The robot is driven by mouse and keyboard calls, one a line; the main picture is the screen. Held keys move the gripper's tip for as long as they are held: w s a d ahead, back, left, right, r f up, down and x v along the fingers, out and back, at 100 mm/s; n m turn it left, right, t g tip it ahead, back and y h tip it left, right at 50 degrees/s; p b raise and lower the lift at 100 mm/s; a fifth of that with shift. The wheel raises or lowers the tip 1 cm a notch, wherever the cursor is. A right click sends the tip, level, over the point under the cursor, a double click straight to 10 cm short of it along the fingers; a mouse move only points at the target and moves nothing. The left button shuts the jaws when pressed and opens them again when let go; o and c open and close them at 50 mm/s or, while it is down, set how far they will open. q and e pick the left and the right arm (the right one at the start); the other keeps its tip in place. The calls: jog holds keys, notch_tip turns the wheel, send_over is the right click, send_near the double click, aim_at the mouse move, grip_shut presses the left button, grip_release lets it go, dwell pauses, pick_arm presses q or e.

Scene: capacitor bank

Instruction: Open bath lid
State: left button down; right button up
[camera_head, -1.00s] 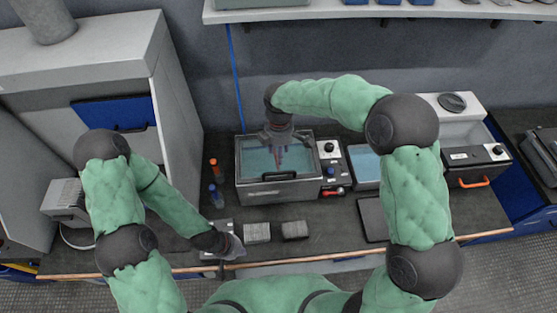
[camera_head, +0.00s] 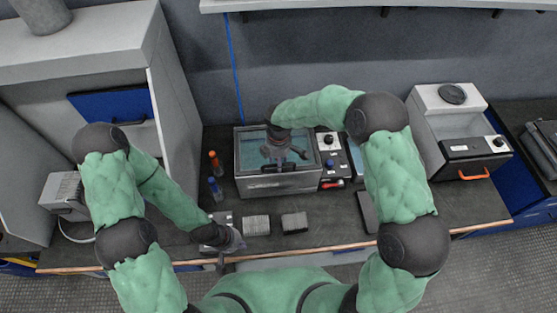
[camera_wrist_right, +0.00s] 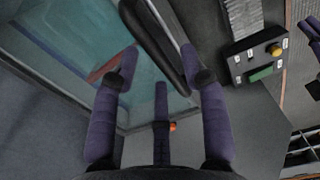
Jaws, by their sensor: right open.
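The bath (camera_head: 280,187) is a grey metal tank on the bench with a clear lid (camera_head: 248,152) lying shut over bluish water. The lid's black handle (camera_head: 262,185) runs along its front side. In the right wrist view the handle (camera_wrist_right: 157,45) is a dark bar just beyond and partly between my fingertips. My right gripper (camera_head: 288,158) is over the lid near the handle; its fingers (camera_wrist_right: 160,62) are spread and hold nothing. Whether they touch the lid is unclear. My left gripper (camera_head: 234,244) is low at the bench's front edge; its fingers are too small to read.
A control panel (camera_head: 329,143) with a red-handled item stands right of the bath. Two small bottles (camera_head: 215,163) stand left of it, and two grey blocks (camera_head: 294,222) lie in front. A white machine (camera_head: 470,147) with an orange handle is at the right.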

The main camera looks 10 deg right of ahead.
grip_shut()
jog(key=shift+r, duration=0.15)
jog(key=shift+w+r+p, duration=0.1)
jog(key=shift+r+p, duration=0.1)
jog(key=shift+p, duration=0.2)
jog(key=w+r+g+p, duration=0.2)
jog(key=w+r+p, duration=0.3)
jog(key=r, duration=0.5)
jog(key=shift+w+r+g+p, duration=0.2)
jog(key=shift+w+g+p, duration=0.15)
jog(key=shift+w, duration=0.6)
jog(key=shift+d, duration=0.1)
